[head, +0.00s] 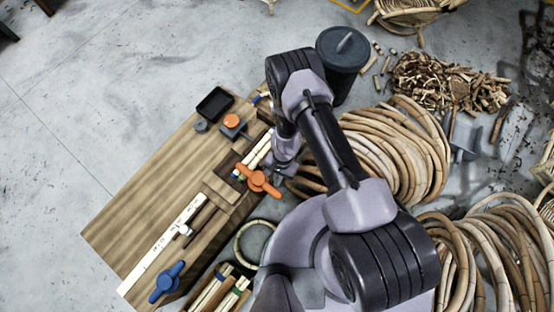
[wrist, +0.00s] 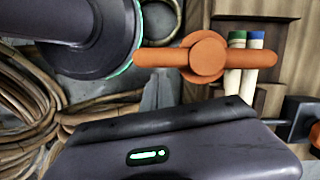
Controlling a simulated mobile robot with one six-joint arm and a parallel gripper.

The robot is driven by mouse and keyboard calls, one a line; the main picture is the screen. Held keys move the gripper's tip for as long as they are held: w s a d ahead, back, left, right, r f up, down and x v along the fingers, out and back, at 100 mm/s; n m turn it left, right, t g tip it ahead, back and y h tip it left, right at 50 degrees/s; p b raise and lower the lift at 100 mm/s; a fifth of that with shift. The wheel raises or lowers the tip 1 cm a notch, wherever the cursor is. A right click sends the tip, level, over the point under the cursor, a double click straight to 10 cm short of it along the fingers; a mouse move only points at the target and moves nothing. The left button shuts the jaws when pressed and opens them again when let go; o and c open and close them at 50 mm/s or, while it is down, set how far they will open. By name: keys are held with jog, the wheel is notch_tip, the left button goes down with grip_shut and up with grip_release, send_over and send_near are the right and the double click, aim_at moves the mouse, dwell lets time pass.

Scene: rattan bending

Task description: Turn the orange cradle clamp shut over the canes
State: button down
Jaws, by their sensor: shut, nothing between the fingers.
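The orange cradle clamp (head: 258,181) is a two-armed handle with a round hub at the bench's right edge. In the wrist view the clamp (wrist: 208,57) lies level across the picture. Its right arm passes in front of two pale canes (wrist: 233,80), one with a green end and one with a blue end. In the head view the canes (head: 252,155) lie just above the clamp. My gripper (head: 283,169) is shut and empty, close to the clamp's right side. Its fingertips are hard to make out, and I cannot tell whether they touch the handle.
The wooden bench (head: 150,205) holds a white rule (head: 165,245), a blue handle (head: 166,283), a black tray (head: 214,104) and an orange knob (head: 232,120). A dark bin (head: 342,58) and cane coils (head: 405,150) stand on the floor. The bench's left part is clear.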

jog(key=p+v, duration=0.4)
jog(key=v, duration=0.4)
jog(key=shift+d, duration=0.15)
jog(key=w+a+r+t+y, duration=0.1)
jog(key=w+r, duration=0.3)
jog(key=r, duration=0.3)
jog(key=w+r+t+b, duration=0.1)
jog(key=w+r, duration=0.3)
jog(key=r, duration=0.4)
jog(key=w+a+r+t+y, duration=0.1)
jog(key=w+r, duration=0.3)
jog(key=r, duration=0.3)
jog(key=d+r+t, duration=0.1)
jog(key=d+r, duration=0.2)
jog(key=r, duration=1.4)
jog(key=s+d+r+t+b, duration=0.1)
jog(key=s+d+r, duration=0.3)
jog(key=s+r, duration=0.4)
jog(key=s+d+r+t+h+b, duration=0.1)
jog(key=s+d+r+t, duration=0.2)
jog(key=s+r, duration=0.5)
jog(key=s+d, duration=0.1)
jog(key=s, duration=0.2)
jog(key=shift+d+r+t, duration=0.3)
